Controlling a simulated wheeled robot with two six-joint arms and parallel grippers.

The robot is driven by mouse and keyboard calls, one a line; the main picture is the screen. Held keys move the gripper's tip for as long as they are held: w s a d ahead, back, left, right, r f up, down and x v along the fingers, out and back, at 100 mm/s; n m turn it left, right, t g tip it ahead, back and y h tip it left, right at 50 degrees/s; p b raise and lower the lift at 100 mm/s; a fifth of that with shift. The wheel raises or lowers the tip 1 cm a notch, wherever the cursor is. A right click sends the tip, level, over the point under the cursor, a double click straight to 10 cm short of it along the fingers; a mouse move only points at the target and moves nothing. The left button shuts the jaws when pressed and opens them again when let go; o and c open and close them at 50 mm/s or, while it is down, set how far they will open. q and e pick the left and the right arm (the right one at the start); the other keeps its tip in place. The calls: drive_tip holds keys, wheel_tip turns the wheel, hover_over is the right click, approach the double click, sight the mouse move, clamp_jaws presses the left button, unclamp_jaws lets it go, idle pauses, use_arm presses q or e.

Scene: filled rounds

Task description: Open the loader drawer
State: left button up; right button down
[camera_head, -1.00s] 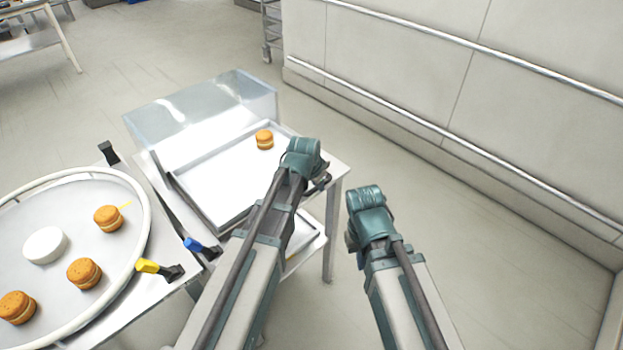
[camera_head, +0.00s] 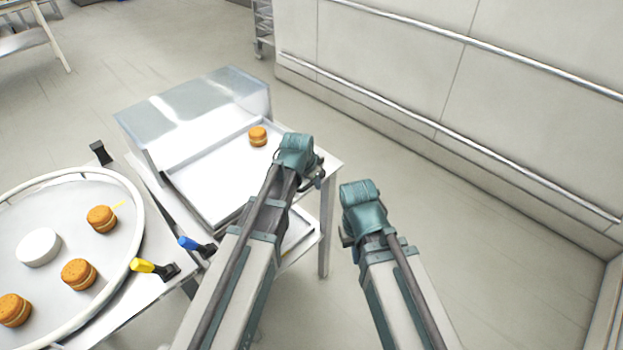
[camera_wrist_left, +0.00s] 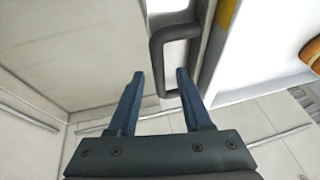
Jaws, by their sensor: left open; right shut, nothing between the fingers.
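In the left wrist view, a dark U-shaped handle (camera_wrist_left: 157,65) stands out from a dark grey edge beside a white surface. My left gripper (camera_wrist_left: 160,76) is open, its two blue fingers pointing at the handle, with the bar just ahead of and partly between the tips. I cannot tell whether they touch. In the head view my left gripper (camera_head: 318,177) is at the loader's right side, largely hidden by its wrist. My right gripper (camera_head: 346,238) is shut and empty, right of the loader.
A filled round (camera_head: 258,136) sits on the loader tray. A round table (camera_head: 135,255) at left holds several filled rounds and a white disc (camera_head: 38,247). Blue (camera_head: 190,243) and yellow (camera_head: 143,265) levers stand between. Floor is clear right, up to a railed wall (camera_head: 460,130).

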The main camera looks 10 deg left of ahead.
use_arm(q)
drive_tip(key=p+v, duration=1.2)
drive_tip(key=v, duration=0.1)
drive_tip(key=shift+s+r, duration=0.15)
drive_tip(key=shift+r, duration=0.15)
drive_tip(key=s+d+f+n+g+y, duration=0.1)
drive_tip(key=s+n+g, duration=0.1)
drive_tip(key=s, duration=0.6)
drive_tip(key=s+d+f+n+g+y, duration=0.1)
drive_tip(key=s+d+n+g, duration=0.1)
drive_tip(key=s, duration=0.7)
drive_tip(key=shift+s+d+g+y, duration=0.25)
drive_tip(key=shift+d+g+y, duration=0.05)
drive_tip(key=shift+g, duration=0.3)
drive_tip(key=shift+a, duration=0.15)
